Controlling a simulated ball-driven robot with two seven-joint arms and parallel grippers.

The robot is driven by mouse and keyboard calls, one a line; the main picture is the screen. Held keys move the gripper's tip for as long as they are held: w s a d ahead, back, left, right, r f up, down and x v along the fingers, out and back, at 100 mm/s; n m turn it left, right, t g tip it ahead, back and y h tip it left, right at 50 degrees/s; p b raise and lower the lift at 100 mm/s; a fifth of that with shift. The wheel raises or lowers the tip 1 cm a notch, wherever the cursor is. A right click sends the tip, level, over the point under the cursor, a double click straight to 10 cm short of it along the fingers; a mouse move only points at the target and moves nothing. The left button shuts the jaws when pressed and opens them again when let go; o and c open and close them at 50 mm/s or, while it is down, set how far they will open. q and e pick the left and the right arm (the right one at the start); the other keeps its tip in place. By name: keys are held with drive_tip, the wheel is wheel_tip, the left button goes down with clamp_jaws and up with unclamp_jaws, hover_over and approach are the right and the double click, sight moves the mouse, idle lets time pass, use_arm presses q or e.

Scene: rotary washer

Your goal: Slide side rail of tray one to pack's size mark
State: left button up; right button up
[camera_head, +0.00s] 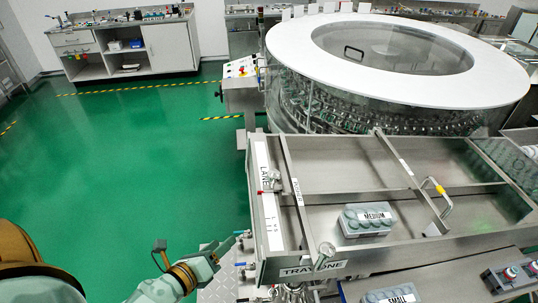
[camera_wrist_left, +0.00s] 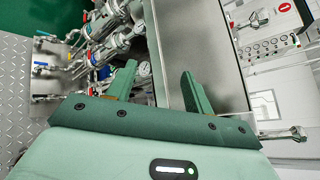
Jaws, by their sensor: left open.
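Tray one (camera_head: 312,269) is a steel tray with a name plate on its front wall. A long narrow metal bar (camera_head: 293,185), seemingly the side rail, runs front to back near its left wall and bears a small label. A white label strip (camera_head: 264,165) with small marks lies left of it; the marks are too small to read. A metal clamp with a red tip (camera_head: 270,182) sits between them. The pack marked MEDIUM (camera_head: 367,220) lies right of the rail, apart from it. My left gripper (camera_head: 197,249) is open and empty, outside the tray's front left corner; its fingers also show in the left wrist view (camera_wrist_left: 158,85).
Valves and pipes (camera_wrist_left: 105,45) with gauges are close beyond my left fingers. A knob (camera_head: 326,249) stands at the tray's front wall, and a yellow-topped handle (camera_head: 438,190) at the right. A pack marked SMALL (camera_head: 392,294) lies in front. The round washer (camera_head: 390,60) stands behind. Green floor at left is clear.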

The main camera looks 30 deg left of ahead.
use_arm(q)
drive_tip(key=w+d+r+m+t+h, duration=0.2)
drive_tip(key=d+r+m+t, duration=0.15)
drive_tip(key=r+m, duration=0.7)
drive_tip(key=p, duration=0.4)
approach(278, 170)
drive_tip(key=w, duration=0.3)
drive_tip(key=w+d, duration=0.1)
drive_tip(key=w, duration=0.2)
drive_tip(key=w+p, duration=0.1)
drive_tip(key=w, duration=0.2)
drive_tip(key=shift+d+f, duration=0.1)
drive_tip(key=shift+d, duration=0.2)
drive_tip(key=shift+w+d, duration=0.15)
drive_tip(key=shift+w, duration=0.35)
